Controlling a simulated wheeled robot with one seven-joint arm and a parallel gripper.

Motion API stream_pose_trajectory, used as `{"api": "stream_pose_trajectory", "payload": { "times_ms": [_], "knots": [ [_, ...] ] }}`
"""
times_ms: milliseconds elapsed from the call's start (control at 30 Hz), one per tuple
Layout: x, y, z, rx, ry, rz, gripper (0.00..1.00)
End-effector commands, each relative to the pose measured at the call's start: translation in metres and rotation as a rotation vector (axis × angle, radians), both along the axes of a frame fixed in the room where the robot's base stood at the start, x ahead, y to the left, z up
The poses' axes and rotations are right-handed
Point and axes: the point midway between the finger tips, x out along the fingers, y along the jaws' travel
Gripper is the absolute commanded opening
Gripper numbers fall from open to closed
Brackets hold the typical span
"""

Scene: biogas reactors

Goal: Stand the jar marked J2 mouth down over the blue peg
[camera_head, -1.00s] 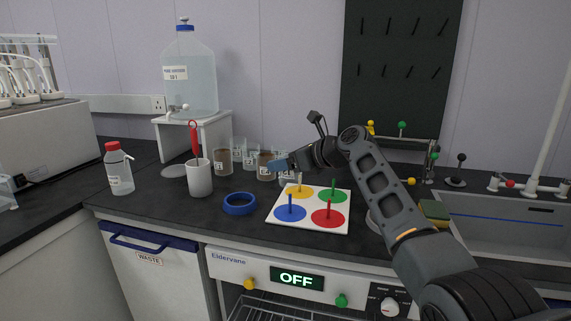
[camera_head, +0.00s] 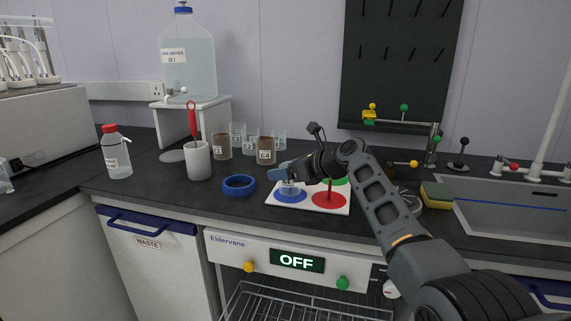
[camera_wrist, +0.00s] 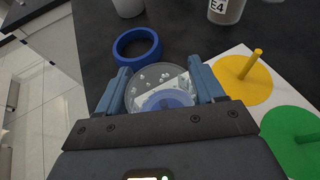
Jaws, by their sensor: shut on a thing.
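My gripper (camera_head: 282,173) is shut on a clear glass jar (camera_head: 289,188), over the blue disc (camera_head: 290,197) of the white board (camera_head: 318,211). In the wrist view the jar (camera_wrist: 146,78) sits between the two fingers, its round end facing the camera, with droplets or bubbles on it. The blue disc (camera_wrist: 167,100) shows through the glass. The blue peg cannot be made out. No J2 mark is readable on the held jar, and I cannot tell whether its rim touches the board.
The red peg (camera_head: 330,187) stands to the right; yellow (camera_wrist: 249,66) and green (camera_wrist: 308,137) pegs stand nearby. A blue ring (camera_head: 239,186) lies left of the board. Several jars, including a brown one (camera_head: 266,151), stand behind. A white mug (camera_head: 199,161) is further left.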

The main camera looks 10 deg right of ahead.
Motion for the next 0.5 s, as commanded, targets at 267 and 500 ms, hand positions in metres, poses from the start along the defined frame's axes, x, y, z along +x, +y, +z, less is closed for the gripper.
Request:
{"api": "stream_pose_trajectory", "payload": {
  "times_ms": [267,500],
  "knots": [
    [0.0000,0.0001,-0.0062,0.001,-0.001,0.000,0.34],
    [0.0000,0.0001,-0.0062,0.001,-0.001,0.000,0.77]
  ]
}}
